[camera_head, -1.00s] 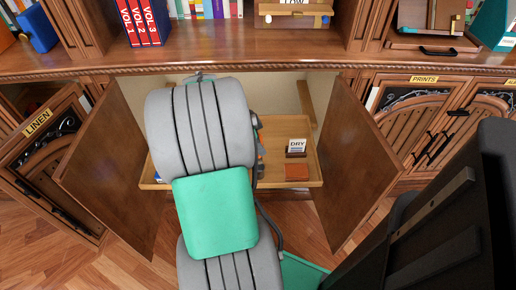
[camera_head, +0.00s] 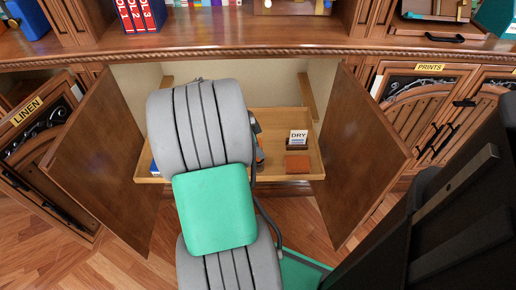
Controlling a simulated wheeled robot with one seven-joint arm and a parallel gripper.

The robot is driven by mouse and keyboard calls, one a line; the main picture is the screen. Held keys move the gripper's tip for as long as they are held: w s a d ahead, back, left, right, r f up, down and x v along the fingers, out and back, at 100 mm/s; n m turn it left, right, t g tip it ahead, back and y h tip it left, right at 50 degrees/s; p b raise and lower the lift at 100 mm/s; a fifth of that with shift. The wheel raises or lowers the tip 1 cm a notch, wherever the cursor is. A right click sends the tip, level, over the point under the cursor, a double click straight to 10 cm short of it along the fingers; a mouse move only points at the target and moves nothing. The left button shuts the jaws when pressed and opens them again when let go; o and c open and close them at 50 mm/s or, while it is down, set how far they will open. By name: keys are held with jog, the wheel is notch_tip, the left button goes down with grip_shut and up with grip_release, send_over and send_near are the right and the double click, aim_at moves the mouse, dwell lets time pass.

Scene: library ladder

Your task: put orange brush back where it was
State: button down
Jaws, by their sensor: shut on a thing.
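The orange brush cannot be made out for sure. A narrow sliver of orange and dark shapes (camera_head: 259,155) shows just right of my arm, too small to name. My gripper is hidden behind my own arm, which reaches into the open cabinet over a pull-out wooden tray (camera_head: 314,150). On the tray's right side stands a small card reading DRY (camera_head: 298,136) in a dark holder. In front of it lies a flat orange-brown block (camera_head: 297,164). The left and middle of the tray are mostly covered by my arm.
Open cabinet doors stand left (camera_head: 100,165) and right (camera_head: 362,155) of the tray. The wooden counter edge (camera_head: 290,50) runs above. Blue shows at the tray's left front corner (camera_head: 154,168). Bare tray shows around the DRY card.

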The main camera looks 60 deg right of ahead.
jog(key=shift+f+b, duration=0.4)
jog(key=shift+f, duration=0.15)
jog(key=c, duration=1.2)
grip_release()
jog(key=shift+c, duration=0.2)
